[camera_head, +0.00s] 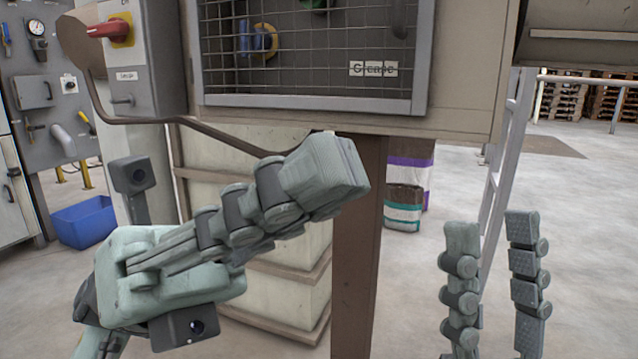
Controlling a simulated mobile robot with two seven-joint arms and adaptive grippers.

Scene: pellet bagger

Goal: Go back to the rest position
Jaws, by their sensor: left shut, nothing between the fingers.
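My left gripper (345,170) comes in from the lower left and points up to the right, in front of the machine. Its fingers lie together and hold nothing. My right gripper (492,228) is at the lower right, pointing up. Its two fingers stand apart with bare floor showing between them, so it is open and empty. Its base is below the picture edge.
A machine with a mesh guard (300,60) fills the top middle, on a brown post (358,270). A control box with a red switch (107,29) is at the upper left. A blue bin (85,222) stands on the floor at left. Stacked bags (405,190) stand behind the post.

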